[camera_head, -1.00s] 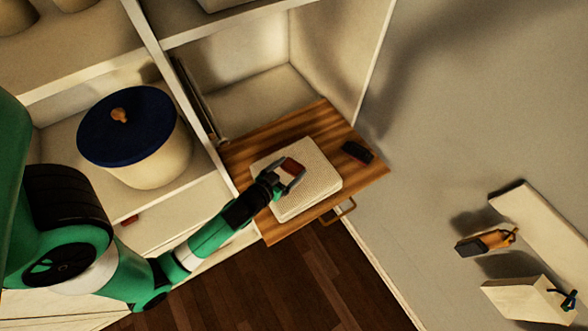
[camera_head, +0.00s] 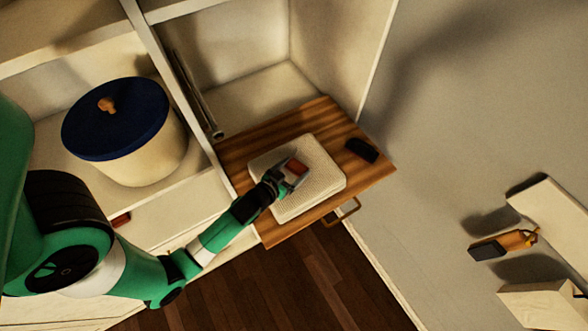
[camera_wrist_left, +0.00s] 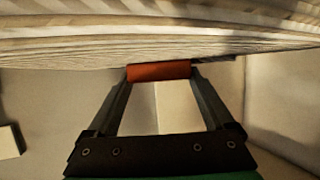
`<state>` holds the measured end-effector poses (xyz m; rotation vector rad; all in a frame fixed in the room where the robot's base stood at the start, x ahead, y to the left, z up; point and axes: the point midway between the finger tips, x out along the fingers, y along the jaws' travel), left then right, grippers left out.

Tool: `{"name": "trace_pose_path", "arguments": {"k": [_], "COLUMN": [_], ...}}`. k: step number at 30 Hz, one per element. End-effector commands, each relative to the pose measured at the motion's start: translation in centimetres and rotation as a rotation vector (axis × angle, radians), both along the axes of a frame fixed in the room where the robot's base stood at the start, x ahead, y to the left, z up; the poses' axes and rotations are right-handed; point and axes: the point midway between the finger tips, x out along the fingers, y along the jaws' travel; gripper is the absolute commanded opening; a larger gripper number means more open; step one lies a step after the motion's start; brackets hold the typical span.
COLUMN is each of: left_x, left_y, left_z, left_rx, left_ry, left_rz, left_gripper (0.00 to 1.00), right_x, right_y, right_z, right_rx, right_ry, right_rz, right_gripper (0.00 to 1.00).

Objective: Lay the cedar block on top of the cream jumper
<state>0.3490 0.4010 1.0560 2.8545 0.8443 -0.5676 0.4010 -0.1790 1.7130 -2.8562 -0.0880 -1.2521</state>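The cream jumper (camera_head: 325,168) lies folded in a flat, ribbed square on the striped wooden board (camera_head: 372,188). The cedar block (camera_head: 296,167) is a small reddish-brown piece over the jumper's upper face. My left gripper (camera_head: 293,171) reaches over the jumper from the left, with its fingers on either side of the block. In the left wrist view the block (camera_wrist_left: 158,71) spans the gap between the two fingertips, close against the jumper's knit (camera_wrist_left: 150,40). I cannot tell whether its underside touches the knit. My right gripper is not in view.
A dark small object (camera_head: 361,150) lies on the board beside the jumper. A cream pot with a blue lid (camera_head: 116,118) stands in the left compartment. A brush-like item (camera_head: 503,244) is at the right. An upright divider (camera_head: 185,95) stands left of the board.

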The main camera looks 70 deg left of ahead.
Motion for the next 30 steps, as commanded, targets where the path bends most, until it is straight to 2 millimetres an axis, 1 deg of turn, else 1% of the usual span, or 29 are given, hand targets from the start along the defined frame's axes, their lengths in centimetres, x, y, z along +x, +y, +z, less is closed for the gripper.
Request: {"name": "trace_pose_path", "arguments": {"k": [1,2,3,8,11,13,16,24,27,30], "left_x": [0.0,0.0,0.0,0.0,0.0,-0.6,-2.1,-7.2,-8.4,-9.1], "left_y": [0.0,0.0,0.0,0.0,0.0,-0.4,-1.4,-4.7,-5.6,-6.0], "left_z": [-0.1,0.0,0.0,0.0,0.5,0.4,1.1,3.4,4.0,4.6], "left_rx": [0.0,0.0,0.0,0.0,0.0,0.0,0.001,0.0,0.0,0.0], "left_ry": [0.0,0.0,0.0,0.0,0.0,0.001,0.002,0.003,0.003,0.0], "left_rz": [0.0,0.0,0.0,0.0,0.0,-0.001,-0.002,-0.004,-0.004,-0.002], "left_gripper": [0.94,0.99,1.0,1.0,1.0,1.0,1.0,1.0,1.0,1.0], "right_x": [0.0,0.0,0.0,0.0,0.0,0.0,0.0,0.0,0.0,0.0], "right_y": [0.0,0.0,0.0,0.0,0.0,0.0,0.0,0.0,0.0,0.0], "right_z": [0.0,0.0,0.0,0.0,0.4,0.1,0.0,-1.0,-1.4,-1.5], "right_rx": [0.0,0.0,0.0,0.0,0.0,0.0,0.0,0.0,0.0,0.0], "right_ry": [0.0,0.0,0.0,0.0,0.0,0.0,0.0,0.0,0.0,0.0], "right_rz": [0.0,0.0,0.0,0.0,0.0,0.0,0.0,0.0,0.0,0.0], "right_gripper": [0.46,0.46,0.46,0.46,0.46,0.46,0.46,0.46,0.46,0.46]}}
